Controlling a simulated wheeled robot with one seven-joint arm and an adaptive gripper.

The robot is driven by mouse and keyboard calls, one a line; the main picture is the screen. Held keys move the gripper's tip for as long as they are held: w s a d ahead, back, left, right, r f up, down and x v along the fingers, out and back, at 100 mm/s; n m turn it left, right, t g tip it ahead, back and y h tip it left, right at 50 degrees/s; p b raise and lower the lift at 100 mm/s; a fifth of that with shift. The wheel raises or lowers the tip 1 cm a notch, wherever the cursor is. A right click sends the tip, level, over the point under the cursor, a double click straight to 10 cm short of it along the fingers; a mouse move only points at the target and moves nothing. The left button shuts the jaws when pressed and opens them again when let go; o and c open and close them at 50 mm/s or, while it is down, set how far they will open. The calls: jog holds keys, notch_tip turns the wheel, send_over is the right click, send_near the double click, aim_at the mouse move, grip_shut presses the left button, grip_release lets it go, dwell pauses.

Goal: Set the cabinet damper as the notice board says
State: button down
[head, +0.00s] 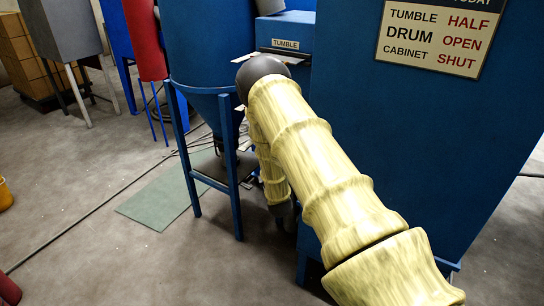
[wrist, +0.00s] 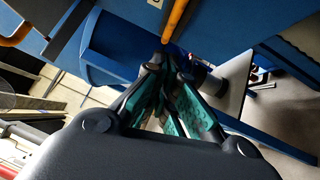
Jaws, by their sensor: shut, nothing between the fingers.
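The notice board (head: 435,35) on the blue housing reads TUMBLE HALF, DRUM OPEN, CABINET SHUT. A plate marked TUMBLE (head: 285,44) is on a blue duct to its left. No plate marked CABINET shows, so I cannot tell where the cabinet damper is. In the wrist view my gripper (wrist: 171,58) is shut and empty. Its fingertips are close to the lower end of an orange bar (wrist: 177,18); I cannot tell whether they touch it. Another orange bar (wrist: 14,36) is at the far left. In the head view my arm hides most of the gripper's surroundings.
A blue hopper (head: 208,60) on legs stands left of my arm, with a green mat (head: 155,207) on the floor beside it. A red cylinder (head: 146,40) and grey cabinet (head: 62,35) stand behind. A cable (head: 85,225) crosses the open floor at left.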

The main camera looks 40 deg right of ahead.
jog(key=v, duration=1)
jog(key=shift+b, duration=0.35)
jog(key=shift+a+f, duration=0.1)
jog(key=shift+a, duration=0.05)
jog(key=s+a+f+m+g+y+p, duration=0.25)
jog(key=s+a+f+m+g, duration=0.2)
jog(key=s+a+f, duration=0.35)
jog(key=s+a+f+m+g+y+p, duration=0.2)
jog(key=s+a+f+m+g+p, duration=0.25)
jog(key=s, duration=0.45)
jog(key=s+a+f+m+g+y+p, duration=0.1)
jog(key=s+a+m+g, duration=0.2)
jog(key=s, duration=1)
jog(key=s+a+m+g+y+p, duration=0.1)
jog(key=s+a+m+g+y, duration=0.1)
jog(key=s+a+g, duration=0.4)
jog(key=s+a+m, duration=0.1)
jog(key=s+a, duration=0.3)
jog(key=s, duration=0.3)
jog(key=shift+s+a+f+m, duration=0.2)
jog(key=shift+s+f+m, duration=0.1)
jog(key=shift+s+f, duration=0.1)
